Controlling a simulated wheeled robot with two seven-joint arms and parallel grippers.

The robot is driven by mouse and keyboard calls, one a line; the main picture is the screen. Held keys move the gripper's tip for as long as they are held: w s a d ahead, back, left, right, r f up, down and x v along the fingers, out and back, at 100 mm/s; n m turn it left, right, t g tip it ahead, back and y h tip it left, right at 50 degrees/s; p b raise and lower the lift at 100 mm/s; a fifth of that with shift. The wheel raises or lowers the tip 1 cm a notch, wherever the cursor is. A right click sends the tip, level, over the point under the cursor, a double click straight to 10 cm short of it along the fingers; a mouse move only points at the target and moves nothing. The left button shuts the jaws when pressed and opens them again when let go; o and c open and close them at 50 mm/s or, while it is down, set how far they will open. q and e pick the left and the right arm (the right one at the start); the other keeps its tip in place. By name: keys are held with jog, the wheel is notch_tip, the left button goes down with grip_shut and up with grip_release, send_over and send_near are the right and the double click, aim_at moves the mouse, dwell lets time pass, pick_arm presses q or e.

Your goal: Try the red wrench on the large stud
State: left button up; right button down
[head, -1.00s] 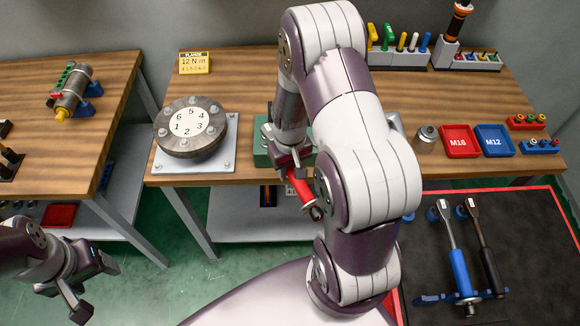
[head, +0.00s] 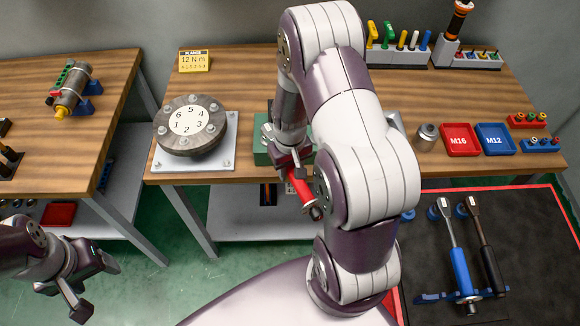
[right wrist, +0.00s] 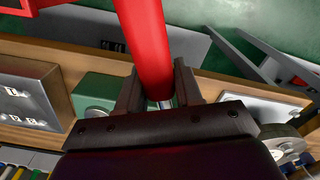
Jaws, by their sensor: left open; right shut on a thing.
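The red wrench (head: 301,190) is in my right gripper (head: 291,161), at the front edge of the middle bench. In the right wrist view its red handle (right wrist: 148,45) runs up between the two fingers of the right gripper (right wrist: 160,98), which is shut on it. The green vise block (head: 262,152) is just behind the gripper and also shows in the right wrist view (right wrist: 98,93). A grey metal plate with small bright fittings (right wrist: 28,95) is beside it; I cannot tell which stud is the large one. My left gripper (head: 92,286) is open and empty, low at the left.
A numbered flange (head: 190,124) on a plate stands left of the green block. Red M16 (head: 460,140) and blue M12 (head: 495,139) trays sit at the right. A blue-handled wrench (head: 460,268) and a black-handled one (head: 490,262) lie on the dark mat (head: 535,235). My right arm hides the bench's middle.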

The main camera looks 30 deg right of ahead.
jog(key=shift+a+m, duration=0.4)
jog(key=shift+a, duration=0.05)
dwell(0.6)
jog(key=shift+a, duration=0.1)
jog(key=shift+w+a+m+p, duration=0.1)
jog(key=shift+a+m+p, duration=0.15)
jog(key=shift+m+p, duration=0.05)
jog(key=shift+a, duration=0.1)
dwell(0.4)
jog(key=shift+w+a+m, duration=0.15)
jog(key=shift+a+m, duration=0.05)
jog(key=shift+m, duration=0.1)
jog(key=shift+a, duration=0.2)
jog(key=shift+s+d+n+p, duration=0.2)
jog(key=shift+d+n+p, duration=0.25)
jog(key=shift+d+n, duration=0.5)
jog(key=shift+d, duration=0.1)
